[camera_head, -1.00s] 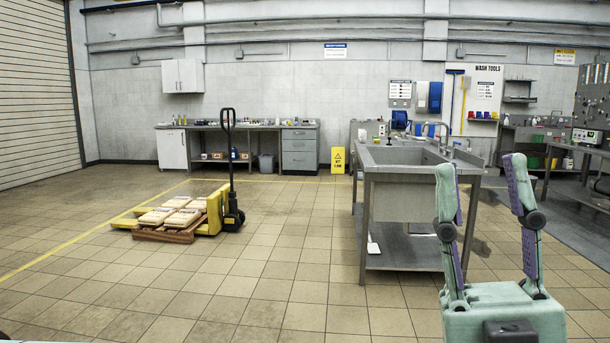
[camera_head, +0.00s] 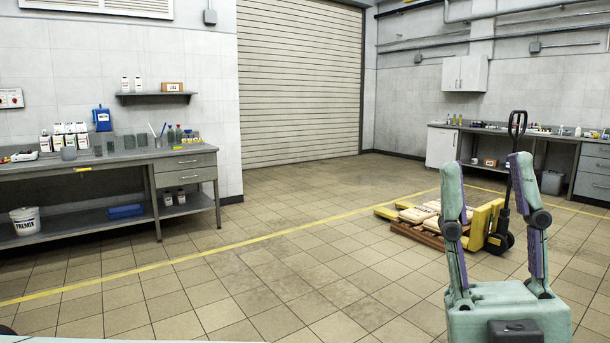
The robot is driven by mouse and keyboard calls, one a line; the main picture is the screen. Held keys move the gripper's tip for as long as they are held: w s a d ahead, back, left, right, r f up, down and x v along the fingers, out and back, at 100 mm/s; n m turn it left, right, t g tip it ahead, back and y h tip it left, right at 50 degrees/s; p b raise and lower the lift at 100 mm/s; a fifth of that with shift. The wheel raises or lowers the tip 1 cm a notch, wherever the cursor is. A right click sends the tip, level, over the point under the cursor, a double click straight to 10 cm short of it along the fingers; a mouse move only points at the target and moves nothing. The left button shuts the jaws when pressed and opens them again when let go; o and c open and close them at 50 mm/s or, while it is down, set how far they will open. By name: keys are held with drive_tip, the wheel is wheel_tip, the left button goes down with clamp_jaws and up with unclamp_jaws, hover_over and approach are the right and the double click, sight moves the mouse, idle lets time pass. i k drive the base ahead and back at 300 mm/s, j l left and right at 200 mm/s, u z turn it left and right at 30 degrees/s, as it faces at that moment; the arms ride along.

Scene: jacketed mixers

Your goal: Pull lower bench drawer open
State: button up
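A grey workbench (camera_head: 110,158) stands against the left wall. Under the right end of its top are two stacked drawers, an upper drawer (camera_head: 190,163) and a lower drawer (camera_head: 190,176). Both look shut. My gripper (camera_head: 487,168) points up at the lower right of the view, with its two fingers spread and nothing between them. It is far from the drawers and touches nothing. Another bench at the far right has a drawer unit (camera_head: 593,172), partly cut off by the picture's edge.
A yellow pallet jack (camera_head: 485,225) with a loaded pallet stands behind my gripper. A white bucket (camera_head: 25,220) and a blue bin (camera_head: 125,211) sit on the left bench's lower shelf. The tiled floor between me and that bench is clear, crossed by a yellow line (camera_head: 200,258).

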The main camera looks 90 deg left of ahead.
sight(201, 174)
drive_tip(key=u, duration=3.25)
drive_tip(key=i+u, duration=0.1)
drive_tip(key=u, duration=0.15)
drive_tip(key=i, duration=4.4)
drive_tip(key=i+z, duration=0.15)
drive_tip(key=i, duration=0.6)
drive_tip(key=i+j+z, duration=0.15)
drive_tip(key=i, duration=0.55)
drive_tip(key=i+j+z, duration=0.15)
drive_tip(key=i, duration=0.15)
drive_tip(key=i+j+z, duration=0.15)
drive_tip(key=i+j, duration=0.05)
drive_tip(key=i, duration=0.1)
